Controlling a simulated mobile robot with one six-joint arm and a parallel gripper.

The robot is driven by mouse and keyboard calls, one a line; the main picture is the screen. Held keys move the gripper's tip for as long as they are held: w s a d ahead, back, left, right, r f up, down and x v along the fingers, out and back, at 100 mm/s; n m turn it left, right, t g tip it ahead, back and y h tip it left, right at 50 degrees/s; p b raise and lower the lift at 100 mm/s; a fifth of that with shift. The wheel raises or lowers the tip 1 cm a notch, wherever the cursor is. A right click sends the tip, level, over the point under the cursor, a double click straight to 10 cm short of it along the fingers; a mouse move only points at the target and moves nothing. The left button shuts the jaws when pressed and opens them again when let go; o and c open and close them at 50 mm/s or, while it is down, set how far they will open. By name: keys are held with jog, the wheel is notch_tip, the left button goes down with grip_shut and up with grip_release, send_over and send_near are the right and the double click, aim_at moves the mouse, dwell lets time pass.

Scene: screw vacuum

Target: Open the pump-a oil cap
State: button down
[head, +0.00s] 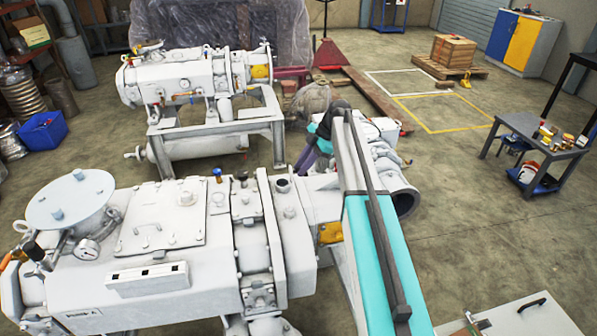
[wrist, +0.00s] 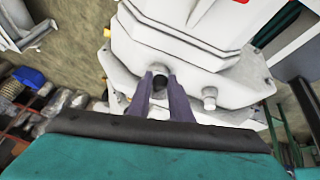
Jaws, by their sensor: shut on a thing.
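My gripper (head: 300,165) reaches down behind the front white pump (head: 160,240) in the head view, its purple fingers partly hidden by my teal arm. In the wrist view, the fingers of my gripper (wrist: 160,78) are closed on a small dark round cap (wrist: 160,84) at the edge of a white pump housing (wrist: 180,40). The cap sits between the two fingertips, against the housing; its threads are not visible. I cannot read a label that tells which pump this is. The cap is hidden in the head view.
Another white pump (head: 195,80) stands on a grey frame at the back left. A dark pipe flange (head: 405,202) sticks out right of my arm. A grey tool table (head: 540,140) stands at the right. The floor between them is open.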

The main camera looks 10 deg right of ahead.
jog(key=shift+d+f+y+b, duration=0.6)
jog(key=shift+y+b, duration=0.4)
jog(key=shift+b, duration=0.2)
jog(key=shift+s+d, duration=0.1)
jog(key=c, duration=1.6)
grip_release()
jog(key=shift+r, duration=0.1)
jog(key=b+v, duration=0.3)
jog(key=v, duration=1)
jog(key=shift+d+r, duration=0.2)
jog(key=shift+r, duration=0.1)
